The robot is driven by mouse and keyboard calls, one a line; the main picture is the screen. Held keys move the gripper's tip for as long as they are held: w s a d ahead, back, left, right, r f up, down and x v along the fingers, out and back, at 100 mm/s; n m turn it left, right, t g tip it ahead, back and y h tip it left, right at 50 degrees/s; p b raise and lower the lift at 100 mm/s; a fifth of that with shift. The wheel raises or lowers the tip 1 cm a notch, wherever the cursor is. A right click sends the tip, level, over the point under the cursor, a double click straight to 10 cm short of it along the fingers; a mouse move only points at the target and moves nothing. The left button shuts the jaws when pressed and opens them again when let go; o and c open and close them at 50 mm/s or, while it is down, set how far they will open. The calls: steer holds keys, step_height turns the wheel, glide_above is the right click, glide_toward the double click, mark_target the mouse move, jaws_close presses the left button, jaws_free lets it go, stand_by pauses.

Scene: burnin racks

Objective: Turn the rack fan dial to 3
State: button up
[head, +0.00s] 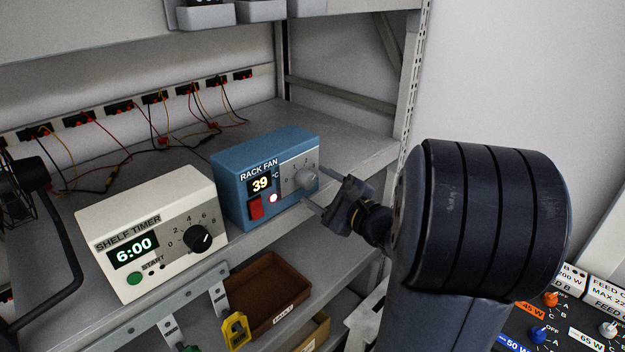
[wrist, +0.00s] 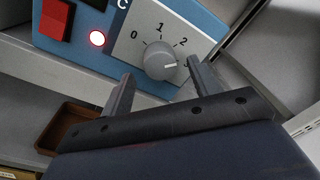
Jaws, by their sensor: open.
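The rack fan unit (head: 232,180) is a blue box on the shelf. Its display reads 39, and its grey dial (head: 306,178) is on the right of its front. In the wrist view the dial (wrist: 160,60) has a pale mark on its right side, pointing toward the 3, which the right finger partly hides. My gripper (head: 313,186) is open and empty in front of the dial. In the wrist view my gripper's fingertips (wrist: 161,72) are to the lower left and right of the dial. I see no clear contact with it.
A cream shelf timer (head: 150,225) reading 6:00 stands left of the fan unit. A red switch (wrist: 54,19) and a lit lamp (wrist: 97,38) are left of the dial. A brown bin (head: 270,300) sits below. A metal rack post (head: 410,90) rises at the right.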

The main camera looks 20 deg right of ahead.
steer(key=shift+x, duration=1.25)
steer(key=shift+c, duration=0.2)
steer(key=c, duration=1)
